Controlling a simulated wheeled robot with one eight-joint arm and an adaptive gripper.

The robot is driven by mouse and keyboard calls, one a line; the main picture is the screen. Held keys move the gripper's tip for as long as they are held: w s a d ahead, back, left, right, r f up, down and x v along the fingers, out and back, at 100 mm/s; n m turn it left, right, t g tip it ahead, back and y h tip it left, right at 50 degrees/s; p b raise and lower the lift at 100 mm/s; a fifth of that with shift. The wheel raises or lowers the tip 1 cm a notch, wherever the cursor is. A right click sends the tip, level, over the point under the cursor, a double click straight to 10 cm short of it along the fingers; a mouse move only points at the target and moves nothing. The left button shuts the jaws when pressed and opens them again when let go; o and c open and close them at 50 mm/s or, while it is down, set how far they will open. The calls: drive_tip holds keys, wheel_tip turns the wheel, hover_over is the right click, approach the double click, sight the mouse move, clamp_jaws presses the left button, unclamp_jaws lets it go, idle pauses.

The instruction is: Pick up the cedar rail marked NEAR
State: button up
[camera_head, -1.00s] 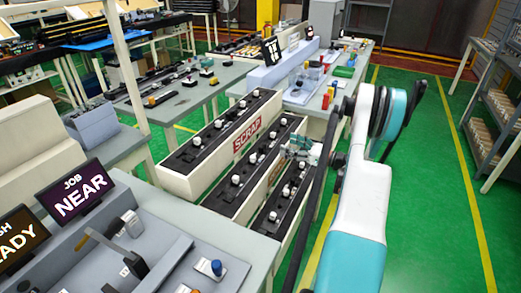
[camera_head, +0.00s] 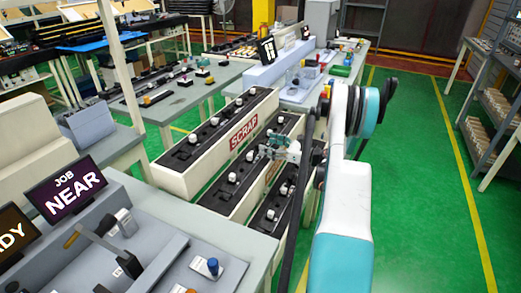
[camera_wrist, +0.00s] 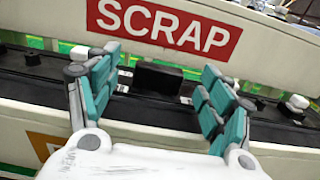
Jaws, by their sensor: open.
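No wood-coloured rail and no NEAR label on a rail can be made out. Long dark rails with white knobs lie in cream troughs; one dark rail (camera_head: 225,190) is in the middle trough, and a dark rail also shows in the wrist view (camera_wrist: 40,82). My gripper (camera_head: 282,150) is over the middle trough in the head view. In the wrist view, my gripper (camera_wrist: 160,62) is open, with its teal fingers either side of a small black block (camera_wrist: 158,77) on the dark strip. Nothing is held. Contact cannot be told.
A red SCRAP sign (camera_head: 243,132) marks the back trough; the sign also fills the top of the wrist view (camera_wrist: 168,24). An orange panel (camera_wrist: 48,145) is on the nearer wall. The JOB screen (camera_head: 72,188) reads NEAR. Green floor (camera_head: 420,200) is clear at right.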

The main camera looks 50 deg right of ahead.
sight(260, 142)
drive_tip(key=b+x, duration=0.1)
drive_tip(key=x, duration=0.3)
drive_tip(key=shift+w+f+b, duration=0.15)
drive_tip(key=shift+w+b, duration=0.05)
drive_tip(key=shift+b, duration=0.1)
drive_tip(key=c, duration=1.4)
